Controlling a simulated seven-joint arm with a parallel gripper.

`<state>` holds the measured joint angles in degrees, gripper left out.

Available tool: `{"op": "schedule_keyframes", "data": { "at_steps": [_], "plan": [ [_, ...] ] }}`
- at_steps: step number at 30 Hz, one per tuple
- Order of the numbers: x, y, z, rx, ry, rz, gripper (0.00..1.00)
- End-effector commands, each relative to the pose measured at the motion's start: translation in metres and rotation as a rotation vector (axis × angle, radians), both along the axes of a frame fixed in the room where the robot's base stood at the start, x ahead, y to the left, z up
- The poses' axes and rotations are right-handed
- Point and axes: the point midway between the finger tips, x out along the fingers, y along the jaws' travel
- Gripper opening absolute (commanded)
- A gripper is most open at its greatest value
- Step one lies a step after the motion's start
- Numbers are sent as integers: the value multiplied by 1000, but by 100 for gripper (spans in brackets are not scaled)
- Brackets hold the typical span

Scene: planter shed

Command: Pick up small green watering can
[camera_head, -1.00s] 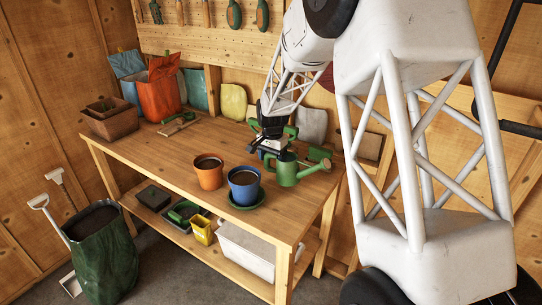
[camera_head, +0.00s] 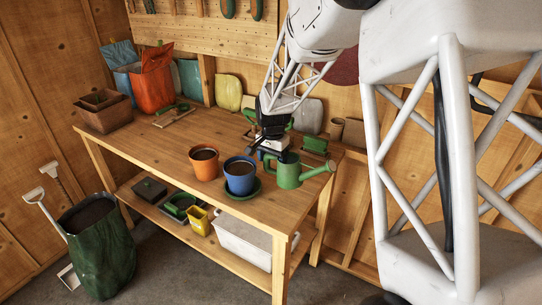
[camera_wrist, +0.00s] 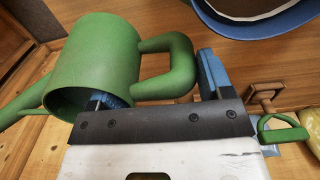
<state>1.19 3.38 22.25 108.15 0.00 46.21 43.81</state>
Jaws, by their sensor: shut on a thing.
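The small green watering can (camera_head: 288,174) is at the right part of the workbench, with its spout pointing right in the head view. In the wrist view the can (camera_wrist: 95,60) fills the upper left, and its looped handle (camera_wrist: 180,65) lies by the blue fingertips. My gripper (camera_head: 264,151) is at the can's handle side and is shut on the handle; in the wrist view it shows at the lower middle (camera_wrist: 158,88). I cannot tell whether the can's base touches the bench.
A blue pot (camera_head: 240,180) on a green saucer stands close left of the can, with an orange pot (camera_head: 204,166) beyond. A green block-like item (camera_head: 314,144) lies behind the can. The bench's front left (camera_head: 150,140) is clear.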

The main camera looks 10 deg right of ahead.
Motion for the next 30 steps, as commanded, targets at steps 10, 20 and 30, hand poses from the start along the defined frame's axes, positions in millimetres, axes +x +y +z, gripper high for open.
{"op": "schedule_keyframes", "data": {
  "at_steps": [10,20,30],
  "plan": [
    [-22,0,3,0,0,0,28],
    [-35,1,4,0,0,0,28],
    [-41,1,4,0,-1,0,28]
  ]
}}
